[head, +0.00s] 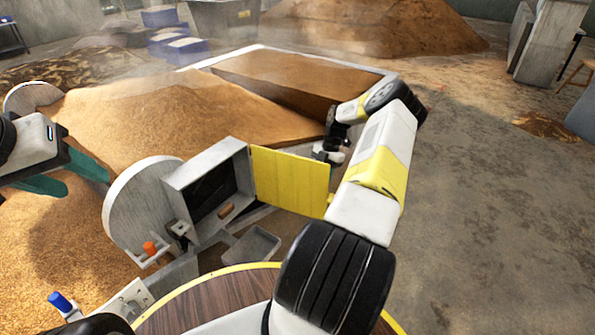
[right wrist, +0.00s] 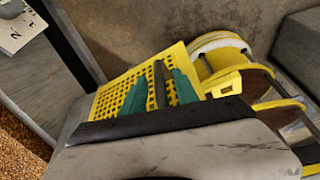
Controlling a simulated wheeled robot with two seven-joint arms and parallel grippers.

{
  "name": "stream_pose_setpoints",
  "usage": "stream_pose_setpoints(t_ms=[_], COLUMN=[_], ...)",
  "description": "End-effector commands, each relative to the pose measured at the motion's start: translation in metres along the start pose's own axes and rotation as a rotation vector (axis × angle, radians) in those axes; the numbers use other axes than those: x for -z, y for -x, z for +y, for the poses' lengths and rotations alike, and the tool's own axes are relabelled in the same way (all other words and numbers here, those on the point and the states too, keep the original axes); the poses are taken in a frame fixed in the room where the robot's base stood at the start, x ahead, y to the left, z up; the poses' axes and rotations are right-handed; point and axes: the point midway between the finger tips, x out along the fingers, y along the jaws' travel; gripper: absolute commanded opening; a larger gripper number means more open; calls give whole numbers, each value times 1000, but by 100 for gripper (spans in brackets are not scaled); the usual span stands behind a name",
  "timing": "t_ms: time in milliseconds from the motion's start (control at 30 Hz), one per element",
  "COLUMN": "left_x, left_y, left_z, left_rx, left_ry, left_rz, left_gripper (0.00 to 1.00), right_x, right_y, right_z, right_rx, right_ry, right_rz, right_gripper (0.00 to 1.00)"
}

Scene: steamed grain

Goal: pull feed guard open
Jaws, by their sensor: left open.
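The feed guard (head: 290,180) is a yellow panel standing out from the right side of a grey, open-fronted box (head: 212,183). In the right wrist view a yellow perforated panel, apparently the guard (right wrist: 112,97), lies behind my right gripper (right wrist: 159,86). Its teal fingers are apart, with a grey bar between them and yellow showing on both sides. I cannot tell whether they touch the bar. In the head view the right gripper (head: 332,152) is by the guard's far right edge, partly hidden by its arm. My left gripper (head: 72,176) is open and empty over the grain at left.
A grain heap (head: 175,115) lies behind the box. A long bin (head: 250,54) filled with brown material stands behind it. A small grey tray (head: 252,246), an orange knob (head: 150,248) and a blue knob (head: 60,301) are near the front. Bare floor (head: 480,200) is free at right.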

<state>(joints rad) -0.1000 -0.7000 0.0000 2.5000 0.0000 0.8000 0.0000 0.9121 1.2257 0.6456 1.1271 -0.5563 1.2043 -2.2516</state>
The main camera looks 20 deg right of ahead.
Motion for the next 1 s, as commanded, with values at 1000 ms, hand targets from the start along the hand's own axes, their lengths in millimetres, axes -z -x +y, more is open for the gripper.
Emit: stream_pose_setpoints(t_ms=[1000], left_x=[0], left_y=[0], left_z=[0], left_rx=[0], left_ry=[0], left_rz=[0], left_gripper=[51], right_x=[0], right_y=[48], right_z=[0], right_rx=[0], right_ry=[0], right_rz=[1], right_gripper=[36])
